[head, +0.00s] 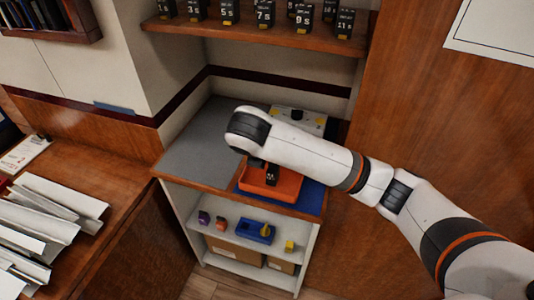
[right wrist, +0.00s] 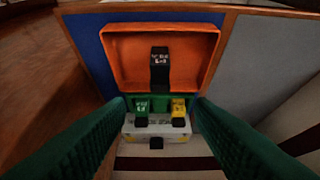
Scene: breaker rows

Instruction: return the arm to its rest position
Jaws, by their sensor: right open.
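My right arm (head: 310,150) comes in from the right and reaches over the counter in the head view. Its gripper is mostly hidden there behind my own wrist. In the right wrist view my right gripper (right wrist: 159,106) shows two dark green fingers spread apart with nothing held between them. Beyond the fingertips is an orange tray (right wrist: 122,42), also in the head view (head: 288,186). A black block with a white label (right wrist: 160,62) stands in the tray. My left gripper is not in view.
A white box (head: 312,119) stands behind the tray, with green and yellow labelled blocks (right wrist: 179,108) near it. A shelf above (head: 255,37) holds several black numbered blocks. A lower shelf holds a blue tray (head: 250,232). The grey counter (head: 205,150) is clear at left.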

